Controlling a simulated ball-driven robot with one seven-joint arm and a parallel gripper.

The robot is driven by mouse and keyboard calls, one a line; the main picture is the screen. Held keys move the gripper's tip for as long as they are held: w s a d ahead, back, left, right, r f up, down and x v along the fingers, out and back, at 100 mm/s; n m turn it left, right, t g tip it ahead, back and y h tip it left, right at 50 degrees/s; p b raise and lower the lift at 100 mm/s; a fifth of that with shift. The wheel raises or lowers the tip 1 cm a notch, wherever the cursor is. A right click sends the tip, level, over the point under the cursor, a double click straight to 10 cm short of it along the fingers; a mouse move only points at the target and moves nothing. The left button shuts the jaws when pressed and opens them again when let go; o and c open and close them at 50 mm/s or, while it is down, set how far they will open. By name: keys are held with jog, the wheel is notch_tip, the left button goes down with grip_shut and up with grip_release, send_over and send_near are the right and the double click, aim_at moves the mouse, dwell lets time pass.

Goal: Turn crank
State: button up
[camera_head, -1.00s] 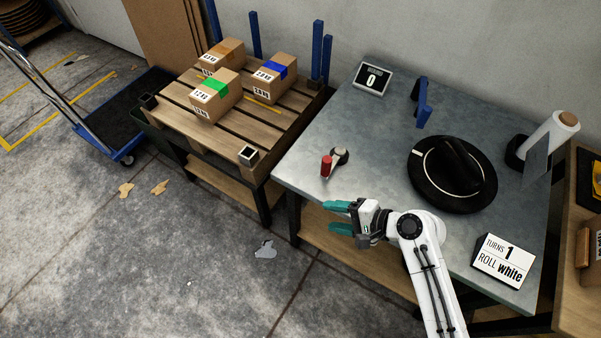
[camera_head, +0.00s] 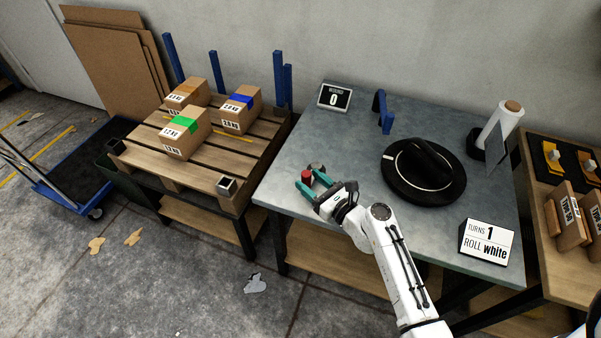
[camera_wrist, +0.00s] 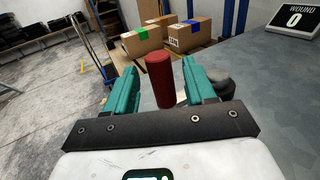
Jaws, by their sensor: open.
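The crank's red handle (camera_head: 307,177) stands near the left edge of the grey metal table (camera_head: 345,135). Its dark hub (camera_head: 317,168) shows just behind it. My gripper (camera_head: 312,183) is open, with its teal fingers around the red handle. In the wrist view the red handle (camera_wrist: 159,80) stands upright between the two fingers, with gaps at both sides. The hub (camera_wrist: 215,80) is partly hidden behind the right finger. A counter display (camera_head: 334,97) at the table's back reads "WOUND 0". A sign (camera_head: 486,242) at the front right reads "TURNS 1, ROLL white".
A black turntable (camera_head: 423,172) lies right of my gripper, with a blue bracket (camera_head: 382,110) behind it. A white film roll (camera_head: 500,127) stands at the back right. A pallet (camera_head: 190,150) with several cartons is at left, a blue cart (camera_head: 75,165) beyond it.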

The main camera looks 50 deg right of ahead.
jog(key=shift+w+d, duration=0.15)
jog(key=shift+w, duration=0.95)
jog(key=shift+w+d, duration=0.1)
jog(key=shift+w, duration=1)
grip_shut()
